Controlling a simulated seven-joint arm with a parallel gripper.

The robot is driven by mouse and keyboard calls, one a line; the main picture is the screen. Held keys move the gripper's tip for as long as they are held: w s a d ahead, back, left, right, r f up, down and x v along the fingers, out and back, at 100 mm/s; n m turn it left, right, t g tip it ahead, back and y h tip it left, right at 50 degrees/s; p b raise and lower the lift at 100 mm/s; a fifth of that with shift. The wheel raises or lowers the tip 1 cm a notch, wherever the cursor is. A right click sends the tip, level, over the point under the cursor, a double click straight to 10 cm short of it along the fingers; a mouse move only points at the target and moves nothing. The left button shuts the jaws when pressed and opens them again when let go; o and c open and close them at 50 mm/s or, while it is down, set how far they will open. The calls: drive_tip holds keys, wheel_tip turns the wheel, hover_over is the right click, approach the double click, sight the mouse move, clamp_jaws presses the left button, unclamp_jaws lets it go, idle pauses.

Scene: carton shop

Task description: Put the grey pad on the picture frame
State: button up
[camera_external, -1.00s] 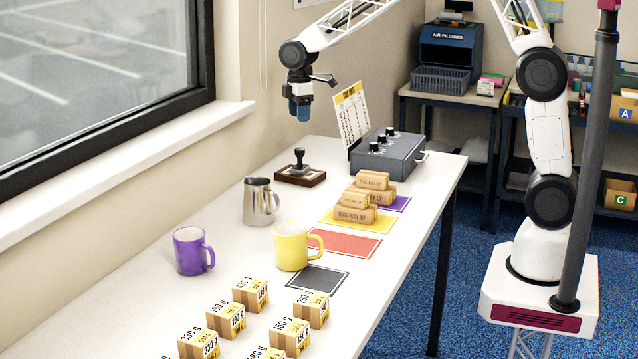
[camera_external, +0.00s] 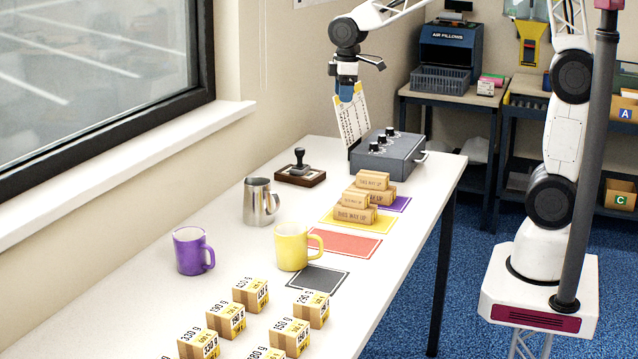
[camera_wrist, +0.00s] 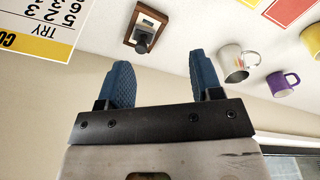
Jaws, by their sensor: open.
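A flat dark grey pad (camera_external: 318,278) lies on the white table, in front of the yellow mug (camera_external: 291,247) and next to the red mat. Nothing rests on the pad. I cannot make out a picture frame in either view. My gripper (camera_external: 349,92) is open and empty, high above the far end of the table by the upright printed card (camera_external: 353,118). Its two blue fingers also show apart in the wrist view (camera_wrist: 160,78). The grey pad does not show in the wrist view.
A red mat (camera_external: 340,242) and a yellow mat (camera_external: 372,226) bearing cartons lie behind the pad. A stamp (camera_external: 300,170), steel jug (camera_external: 260,203), purple mug (camera_external: 189,252) and grey control box (camera_external: 388,155) stand around. Small cartons (camera_external: 312,308) fill the near end.

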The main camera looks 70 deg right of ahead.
drive_tip(key=s+m+t, duration=0.1)
drive_tip(key=s+m, duration=0.5)
drive_tip(key=s, duration=2.6)
drive_tip(key=shift+s+a+r+t, duration=0.2)
drive_tip(key=shift+a+r+t, duration=0.15)
drive_tip(key=shift+a+t, duration=0.1)
